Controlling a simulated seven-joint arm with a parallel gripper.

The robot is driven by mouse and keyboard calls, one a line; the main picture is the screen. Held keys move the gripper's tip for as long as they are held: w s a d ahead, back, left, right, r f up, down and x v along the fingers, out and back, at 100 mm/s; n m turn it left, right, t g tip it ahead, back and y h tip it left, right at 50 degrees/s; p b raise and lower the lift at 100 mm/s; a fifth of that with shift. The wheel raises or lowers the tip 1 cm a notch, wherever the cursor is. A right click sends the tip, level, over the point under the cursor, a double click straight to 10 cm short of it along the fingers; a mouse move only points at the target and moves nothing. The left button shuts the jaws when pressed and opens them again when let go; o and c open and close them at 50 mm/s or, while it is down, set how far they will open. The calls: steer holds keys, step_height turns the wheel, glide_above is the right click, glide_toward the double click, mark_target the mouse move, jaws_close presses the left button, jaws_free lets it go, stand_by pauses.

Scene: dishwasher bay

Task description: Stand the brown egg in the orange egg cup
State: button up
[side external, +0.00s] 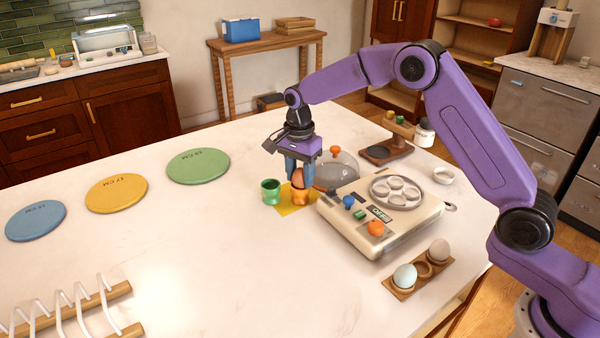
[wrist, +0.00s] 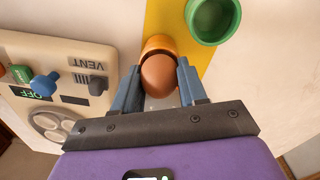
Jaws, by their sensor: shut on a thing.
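The brown egg (wrist: 159,75) is between the two fingers of my gripper (wrist: 158,84), which is shut on it. The orange egg cup (wrist: 158,43) lies directly at the egg, and its rim shows beyond the egg in the wrist view. In the side view the egg (side external: 300,184) is at the mouth of the orange egg cup (side external: 299,198), under my gripper (side external: 301,178). I cannot tell whether the egg rests on the cup's seat. The cup stands on a yellow mat (side external: 289,210).
A green egg cup (side external: 270,192) stands just left of the orange one. The cream egg cooker (side external: 382,220) is close on the right, with a clear lid (side external: 337,170) behind it. A wooden holder (side external: 421,272) carries a pale blue egg (side external: 405,276) and a beige egg (side external: 439,250). The left counter is mostly clear.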

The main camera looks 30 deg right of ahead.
steer(key=shift+f, duration=0.1)
stand_by(0.3)
steer(key=o, duration=1)
steer(key=shift+o, duration=0.2)
steer(key=shift+r, duration=3.95)
